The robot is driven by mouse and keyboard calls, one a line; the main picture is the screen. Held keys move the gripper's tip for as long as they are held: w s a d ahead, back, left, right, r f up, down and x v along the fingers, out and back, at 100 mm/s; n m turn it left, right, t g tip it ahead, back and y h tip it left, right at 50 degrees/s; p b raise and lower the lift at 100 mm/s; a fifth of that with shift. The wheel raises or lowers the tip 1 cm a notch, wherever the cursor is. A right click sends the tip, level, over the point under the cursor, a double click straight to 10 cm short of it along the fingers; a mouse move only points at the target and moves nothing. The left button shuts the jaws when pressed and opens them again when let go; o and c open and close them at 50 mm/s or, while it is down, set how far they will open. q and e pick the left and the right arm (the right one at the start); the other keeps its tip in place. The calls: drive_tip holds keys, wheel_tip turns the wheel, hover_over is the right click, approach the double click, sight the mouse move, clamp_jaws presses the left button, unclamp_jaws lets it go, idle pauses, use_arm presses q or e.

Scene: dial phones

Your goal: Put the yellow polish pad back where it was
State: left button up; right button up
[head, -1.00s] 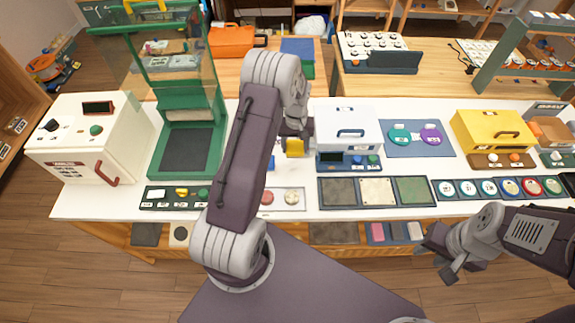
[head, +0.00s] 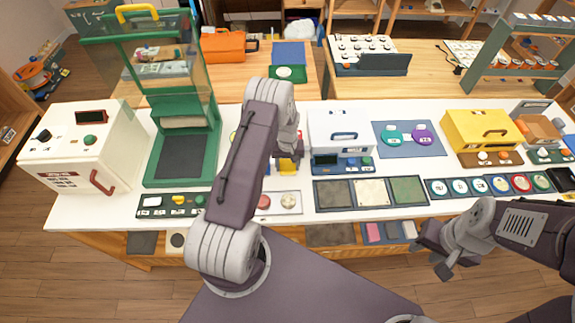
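The yellow polish pad (head: 287,165) is a small yellow block at my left gripper (head: 288,157), left of the white box machine. The gripper appears shut on it and holds it low over the white counter; its fingers are small and partly hidden by my arm. Below it is a pale tray (head: 292,210) with a red round pad (head: 264,201) and a cream round pad (head: 288,200). My arm hides the tray's left part. My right gripper (head: 437,254) is open and empty, in front of the counter at the right.
A white box machine (head: 340,135) stands right of the pad. A green press frame (head: 182,150) and a cream box with a red handle (head: 90,150) stand left. Dark, cream and green panels (head: 370,192) lie along the front edge. A yellow box (head: 480,132) stands right.

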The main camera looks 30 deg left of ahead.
use_arm(q)
drive_tip(key=o, duration=0.4)
